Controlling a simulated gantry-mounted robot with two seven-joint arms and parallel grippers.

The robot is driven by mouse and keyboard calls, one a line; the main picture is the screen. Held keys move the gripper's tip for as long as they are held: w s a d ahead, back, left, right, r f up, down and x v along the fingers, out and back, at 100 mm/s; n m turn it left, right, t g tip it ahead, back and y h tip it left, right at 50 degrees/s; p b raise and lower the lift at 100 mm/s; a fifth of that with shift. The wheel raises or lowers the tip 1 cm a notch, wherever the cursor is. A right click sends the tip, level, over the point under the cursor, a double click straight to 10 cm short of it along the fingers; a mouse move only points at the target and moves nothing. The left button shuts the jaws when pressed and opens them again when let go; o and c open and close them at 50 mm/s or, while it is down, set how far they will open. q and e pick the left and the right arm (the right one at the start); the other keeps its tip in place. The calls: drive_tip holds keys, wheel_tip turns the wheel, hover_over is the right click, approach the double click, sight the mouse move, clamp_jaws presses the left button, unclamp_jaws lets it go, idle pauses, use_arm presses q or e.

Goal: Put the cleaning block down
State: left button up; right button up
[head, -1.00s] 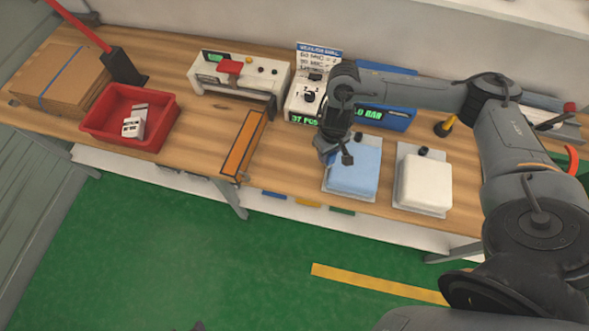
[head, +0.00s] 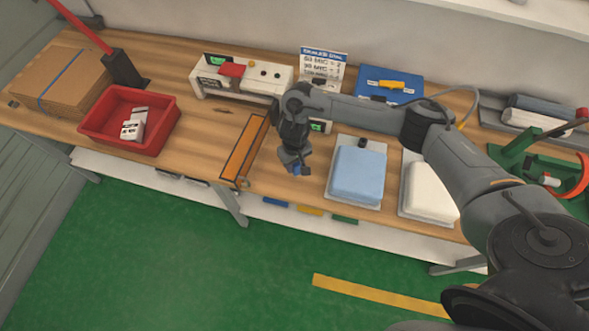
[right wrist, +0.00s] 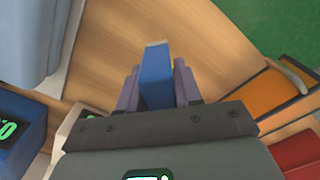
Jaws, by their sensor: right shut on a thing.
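My right gripper (head: 294,170) is shut on a small blue block, the cleaning block (head: 297,169). In the right wrist view the block (right wrist: 156,75) stands out between the two fingers of the gripper (right wrist: 158,85), with bare wood beyond it. In the head view the gripper points down over the workbench (head: 205,150), between the orange-framed tray and the light blue pad. I cannot tell whether the block touches the bench. My left gripper is not in view.
The light blue pad (head: 357,174) on its plate is right of the gripper, with a white pad (head: 433,190) beyond. The orange-framed tray (head: 244,150) is to the left. A red bin (head: 105,146) and a sealing machine (head: 240,78) stand farther off.

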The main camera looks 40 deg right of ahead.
sight(294, 169)
wheel_tip(294, 169, down, 3)
drive_tip(key=shift+f+b, duration=0.15)
drive_tip(key=shift+b, duration=0.2)
drive_tip(key=shift+f, duration=0.35)
drive_tip(key=shift+f, duration=0.15)
drive_tip(key=o, duration=1.1)
drive_tip(key=shift+c, duration=0.2)
